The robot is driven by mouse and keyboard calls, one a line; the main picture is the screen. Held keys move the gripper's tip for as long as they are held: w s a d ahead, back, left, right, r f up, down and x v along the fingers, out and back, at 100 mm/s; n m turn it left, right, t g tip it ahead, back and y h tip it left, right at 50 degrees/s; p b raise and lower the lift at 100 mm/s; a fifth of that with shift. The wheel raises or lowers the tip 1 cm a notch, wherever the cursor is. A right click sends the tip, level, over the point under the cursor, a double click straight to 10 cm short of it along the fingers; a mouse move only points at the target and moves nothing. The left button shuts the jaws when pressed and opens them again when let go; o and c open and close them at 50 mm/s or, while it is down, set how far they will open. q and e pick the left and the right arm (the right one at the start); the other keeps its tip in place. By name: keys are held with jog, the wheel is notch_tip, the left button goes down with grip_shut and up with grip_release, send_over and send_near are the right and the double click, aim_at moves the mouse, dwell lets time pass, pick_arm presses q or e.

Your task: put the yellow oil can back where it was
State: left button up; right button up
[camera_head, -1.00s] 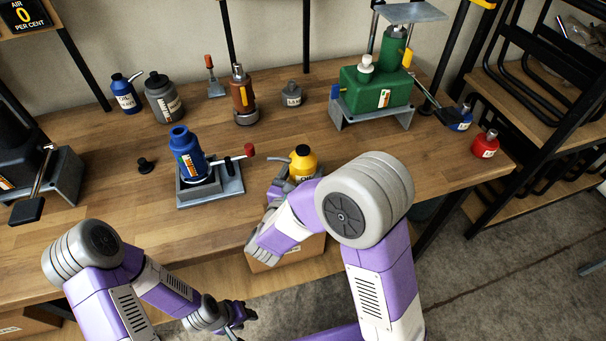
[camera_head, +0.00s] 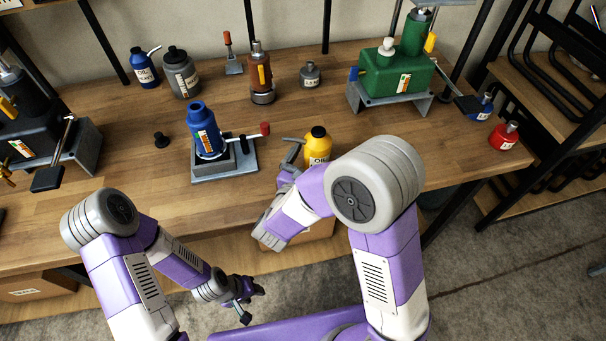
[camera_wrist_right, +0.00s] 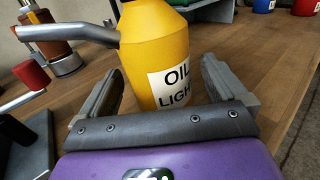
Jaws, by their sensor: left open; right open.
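The yellow oil can (camera_head: 318,147) stands upright on the wooden table (camera_head: 440,140) near its front edge. Its spout points left. In the right wrist view the oil can (camera_wrist_right: 155,50) shows its "OIL LIGHT" label. My right gripper (camera_head: 290,166) is at the can in the head view, its fingers partly hidden by the arm. In the right wrist view my right gripper (camera_wrist_right: 165,92) is open, with one finger on each side of the can's lower body and a gap visible. My left gripper (camera_head: 250,292) is open and empty, below the table's front edge, with a small dark piece by its fingers.
A blue bottle jack (camera_head: 205,130) on a grey base, with a red-tipped handle, stands left of the can. A green jack (camera_head: 390,75) is at the back right, a red can (camera_head: 504,136) at the right edge. Several bottles line the back. Table right of the yellow can is clear.

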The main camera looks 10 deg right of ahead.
pick_arm(q)
jog(key=shift+r+p, duration=0.7)
jog(key=shift+r, duration=0.15)
pick_arm(e)
jog(key=v, duration=1)
jog(key=shift+s+a, duration=0.1)
jog(key=shift+s, duration=0.05)
